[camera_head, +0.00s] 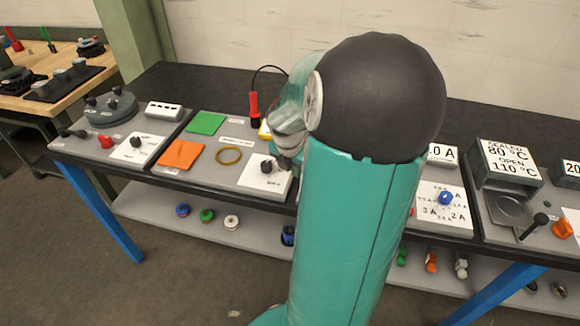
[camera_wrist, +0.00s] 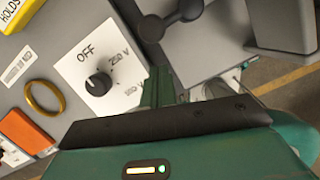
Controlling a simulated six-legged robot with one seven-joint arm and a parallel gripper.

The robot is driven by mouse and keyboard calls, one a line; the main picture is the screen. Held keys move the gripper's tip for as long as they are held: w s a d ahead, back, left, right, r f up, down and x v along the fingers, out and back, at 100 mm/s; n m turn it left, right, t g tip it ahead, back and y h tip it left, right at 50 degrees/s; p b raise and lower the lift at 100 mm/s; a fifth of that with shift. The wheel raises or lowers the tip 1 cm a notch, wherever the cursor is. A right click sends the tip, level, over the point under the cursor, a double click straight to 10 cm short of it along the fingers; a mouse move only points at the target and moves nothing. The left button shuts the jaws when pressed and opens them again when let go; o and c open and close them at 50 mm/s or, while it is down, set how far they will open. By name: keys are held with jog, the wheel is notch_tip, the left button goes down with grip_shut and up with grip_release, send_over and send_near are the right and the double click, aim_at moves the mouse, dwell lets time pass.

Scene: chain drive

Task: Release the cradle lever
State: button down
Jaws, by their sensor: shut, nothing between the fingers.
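A dark grey lever-like part (camera_wrist: 168,18) with rounded ends shows at the top of the wrist view, on a grey panel right of the OFF dial. I cannot tell for sure that it is the cradle lever. In the head view my arm hides that area. Another lever with a black knob (camera_head: 540,219) stands beside a round seat at the right of the bench. My gripper (camera_wrist: 165,88) shows in part in the lower middle of the wrist view, shut and empty, below the dark part and apart from it. In the head view it is mostly hidden behind my arm.
The OFF dial (camera_wrist: 98,83) sits close left of my gripper, with a brass ring (camera_wrist: 44,98) and an orange pad (camera_wrist: 26,132) beyond. A grey block (camera_wrist: 283,22) stands at upper right. A red-handled probe (camera_head: 254,108) stands upright on the bench.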

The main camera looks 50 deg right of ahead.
jog(key=shift+d, duration=1.05)
jog(key=shift+w+d+m, duration=0.3)
jog(key=shift+w+m, duration=0.1)
jog(key=shift+m, duration=0.3)
jog(key=shift+w+d+m+g, duration=0.3)
jog(key=shift+w+m, duration=0.05)
jog(key=shift+m, duration=0.25)
jog(key=m, duration=0.1)
jog(key=d+m, duration=0.1)
jog(key=shift+w+d+m+g, duration=0.15)
jog(key=shift+w+m+g, duration=0.15)
jog(key=shift+w, duration=0.1)
jog(key=m, duration=0.1)
jog(key=d+m, duration=0.1)
jog(key=shift+w+d+m+g, duration=0.2)
jog(key=shift+d+m+g, duration=0.1)
jog(key=shift+d+m+g+y, duration=0.15)
jog(key=shift+d+m+y, duration=0.1)
jog(key=shift+d+m, duration=0.5)
jog(key=shift+d+m+g+y, duration=0.15)
jog(key=shift+d+m+y, duration=0.15)
jog(key=shift+m, duration=0.75)
